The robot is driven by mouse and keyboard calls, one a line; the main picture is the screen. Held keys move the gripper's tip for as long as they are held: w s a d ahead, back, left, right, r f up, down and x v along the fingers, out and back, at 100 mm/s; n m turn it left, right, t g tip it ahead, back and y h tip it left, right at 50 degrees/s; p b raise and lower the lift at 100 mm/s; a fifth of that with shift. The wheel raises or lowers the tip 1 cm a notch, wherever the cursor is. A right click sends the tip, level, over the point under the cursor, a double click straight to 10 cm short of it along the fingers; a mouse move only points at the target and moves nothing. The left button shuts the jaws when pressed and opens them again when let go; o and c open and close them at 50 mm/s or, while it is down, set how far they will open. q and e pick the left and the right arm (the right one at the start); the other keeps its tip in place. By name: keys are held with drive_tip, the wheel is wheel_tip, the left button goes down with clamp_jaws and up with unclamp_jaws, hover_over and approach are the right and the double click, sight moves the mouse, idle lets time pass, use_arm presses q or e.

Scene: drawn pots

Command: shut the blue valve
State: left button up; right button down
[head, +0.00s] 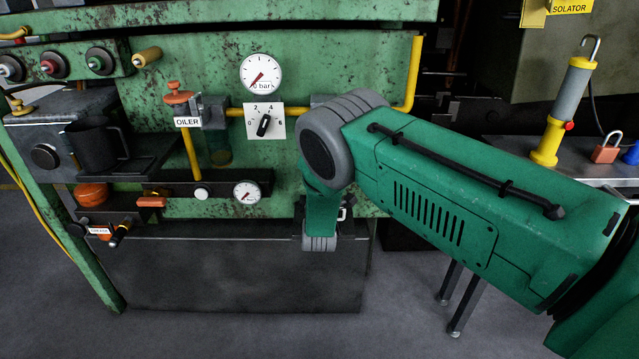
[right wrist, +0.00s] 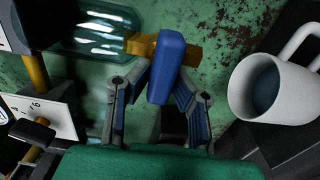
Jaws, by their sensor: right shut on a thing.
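The blue valve's handle (right wrist: 167,68) shows in the right wrist view as a blue lever on a yellow-orange pipe (right wrist: 192,53). My right gripper (right wrist: 152,84) is shut on the lever, with a blue-padded finger on each side of it. In the head view my green right arm reaches in from the right across the green machine panel (head: 220,80). That arm hides the valve and most of the gripper there. My left gripper is in neither view.
The panel carries a dial knob (head: 264,125), a pressure gauge (head: 261,73) and an orange-topped valve (head: 178,94). A padlock (head: 606,150) sits on the right shelf.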

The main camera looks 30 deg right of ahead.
drive_tip(key=shift+s+a+f, duration=0.15)
drive_tip(key=shift+a+f, duration=0.35)
drive_tip(key=shift+f, duration=0.05)
drive_tip(key=c, duration=1.4)
unclamp_jaws()
drive_tip(key=shift+c, duration=0.2)
drive_tip(key=shift+r, duration=0.35)
drive_tip(key=v, duration=1.2)
drive_tip(key=shift+f, duration=0.1)
